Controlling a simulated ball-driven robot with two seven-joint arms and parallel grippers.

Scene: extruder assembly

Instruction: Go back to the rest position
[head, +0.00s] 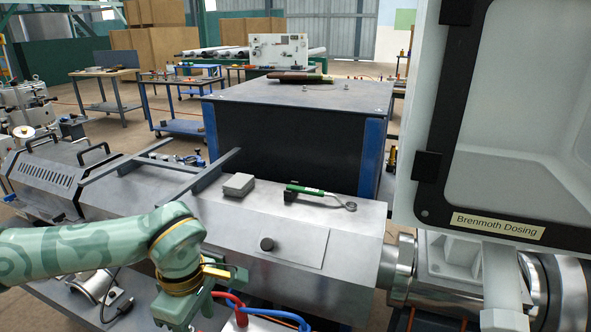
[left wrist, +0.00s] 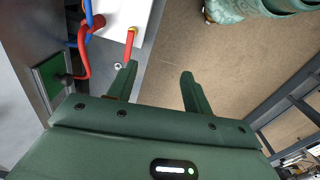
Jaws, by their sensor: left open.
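My left arm comes in from the left in the head view, patterned in pale green, and bends down at the lower middle in front of the extruder housing (head: 225,225). Its gripper is largely hidden at the bottom edge there. In the left wrist view my left gripper (left wrist: 159,68) has its two dark green fingers apart, with nothing between them. The fingers point toward a white block (left wrist: 122,18) with red and blue hoses (left wrist: 85,45) and bare brown floor (left wrist: 225,75). My right gripper is in neither view.
A green-handled tool (head: 305,190) and a grey block (head: 238,184) lie on the housing. A white cabinet (head: 410,160) labelled Brenmoth Dosing stands at the right. Hoses (head: 238,305) run close beside my left wrist. A dark steel-topped bench (head: 300,95) stands behind.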

